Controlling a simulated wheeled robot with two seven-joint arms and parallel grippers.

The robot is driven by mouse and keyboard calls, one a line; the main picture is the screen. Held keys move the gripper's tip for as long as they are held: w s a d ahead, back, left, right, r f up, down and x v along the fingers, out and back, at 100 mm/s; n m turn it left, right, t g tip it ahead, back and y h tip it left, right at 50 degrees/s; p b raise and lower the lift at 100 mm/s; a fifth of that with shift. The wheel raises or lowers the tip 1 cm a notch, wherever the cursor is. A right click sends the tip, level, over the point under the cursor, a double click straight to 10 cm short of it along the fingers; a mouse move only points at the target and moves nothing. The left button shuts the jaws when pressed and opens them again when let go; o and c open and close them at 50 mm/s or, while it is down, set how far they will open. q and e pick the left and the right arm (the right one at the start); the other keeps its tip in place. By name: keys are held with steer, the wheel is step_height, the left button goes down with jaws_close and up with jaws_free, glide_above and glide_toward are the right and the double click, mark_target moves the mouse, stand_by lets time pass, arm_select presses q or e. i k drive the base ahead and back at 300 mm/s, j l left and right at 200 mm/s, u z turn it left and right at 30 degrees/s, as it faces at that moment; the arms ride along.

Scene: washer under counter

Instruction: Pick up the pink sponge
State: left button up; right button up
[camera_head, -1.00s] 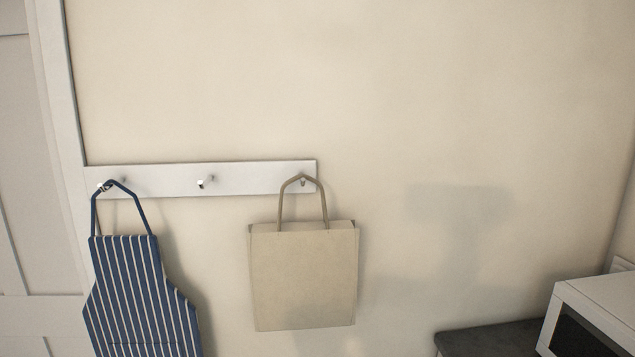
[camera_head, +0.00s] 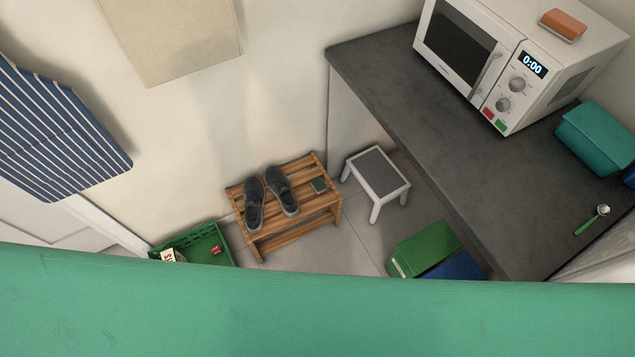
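No clearly pink sponge shows in the head view. A small orange block (camera_head: 563,23) with a pale underside lies on top of the white microwave (camera_head: 578,67); I cannot tell whether it is the sponge. Neither of my grippers is in view. The bottom of the view is covered, so anything there is hidden.
The microwave stands on a dark counter (camera_head: 430,125) with a teal box (camera_head: 597,138) and a green-handled spoon (camera_head: 592,220). Below are a wooden rack (camera_head: 303,233) with shoes, a step stool (camera_head: 379,174), a green crate (camera_head: 208,244) and a green bin (camera_head: 427,249).

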mark_target(316, 184)
steer(key=u, duration=2.1)
steer(key=z, duration=1.95)
steer(key=i+j+z, duration=0.15)
steer(key=j+z, duration=0.15)
steer(key=j, duration=0.25)
steer(key=i+j+z, duration=0.1)
steer(key=j+z, duration=0.2)
steer(key=j, duration=0.25)
